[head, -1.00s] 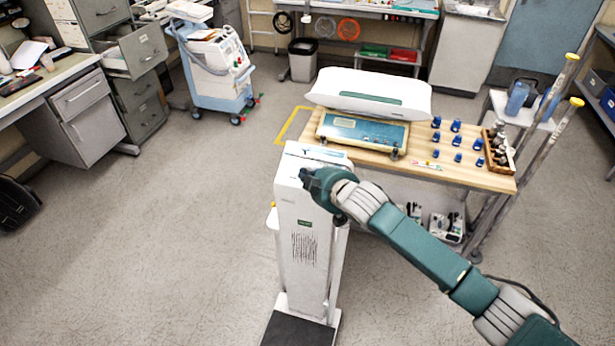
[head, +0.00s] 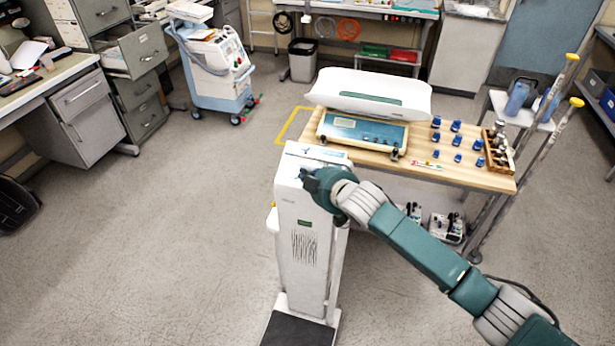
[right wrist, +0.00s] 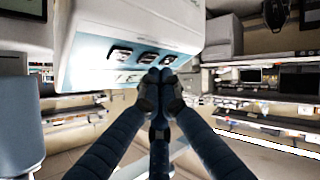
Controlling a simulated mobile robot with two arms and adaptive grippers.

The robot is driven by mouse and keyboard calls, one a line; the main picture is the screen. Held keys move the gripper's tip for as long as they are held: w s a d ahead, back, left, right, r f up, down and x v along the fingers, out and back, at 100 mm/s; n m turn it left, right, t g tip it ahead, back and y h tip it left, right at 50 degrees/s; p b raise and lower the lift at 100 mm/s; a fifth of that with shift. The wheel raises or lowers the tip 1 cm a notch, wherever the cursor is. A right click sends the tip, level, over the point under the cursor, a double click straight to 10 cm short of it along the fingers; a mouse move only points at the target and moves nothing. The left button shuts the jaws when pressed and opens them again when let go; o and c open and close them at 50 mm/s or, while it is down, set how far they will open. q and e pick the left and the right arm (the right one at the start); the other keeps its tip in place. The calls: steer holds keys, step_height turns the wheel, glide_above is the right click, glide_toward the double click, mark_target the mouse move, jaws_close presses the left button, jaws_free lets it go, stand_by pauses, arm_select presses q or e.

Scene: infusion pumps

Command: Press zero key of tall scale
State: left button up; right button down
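The tall scale (head: 300,225) is a white upright column with a black platform (head: 297,331) at its foot, in the middle of the head view. My right gripper (head: 306,178) is at the upper front of the column, just below its top. In the right wrist view its fingers (right wrist: 158,78) are drawn together with nothing seen between them. The scale's head (right wrist: 130,30) shows there with a row of dark keys (right wrist: 146,57). The fingertips are close below the right end of this row; I cannot tell whether they touch. My left gripper is not in view.
Behind the scale is a wooden-topped cart (head: 455,172) with a baby scale (head: 368,95), several blue-capped items and a bottle rack (head: 498,150). A blue-white medical machine (head: 215,75) stands at the back left. The floor left of the scale is clear.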

steer(key=shift+w+f, duration=0.2)
steer(key=shift+f, duration=0.1)
steer(key=shift+w+d+f+b, duration=0.1)
steer(key=shift+d+f+b, duration=0.05)
steer(key=shift+f+b, duration=0.15)
stand_by(0.6)
stand_by(0.3)
steer(key=shift+s+r+p, duration=0.35)
steer(key=shift+r+p, duration=0.3)
steer(key=shift+p, duration=0.3)
steer(key=p, duration=0.1)
steer(key=r, duration=0.1)
steer(key=r+p, duration=0.1)
steer(key=shift+s+a+r+p, duration=0.1)
steer(key=shift+s+a+p, duration=0.2)
steer(key=shift+s, duration=0.1)
steer(key=shift+s+a+r, duration=0.1)
steer(key=shift+s+r, duration=0.25)
steer(key=shift+r, duration=0.2)
steer(key=shift+s+a+r, duration=0.1)
steer(key=shift+s+r, duration=0.2)
steer(key=shift+r, duration=0.25)
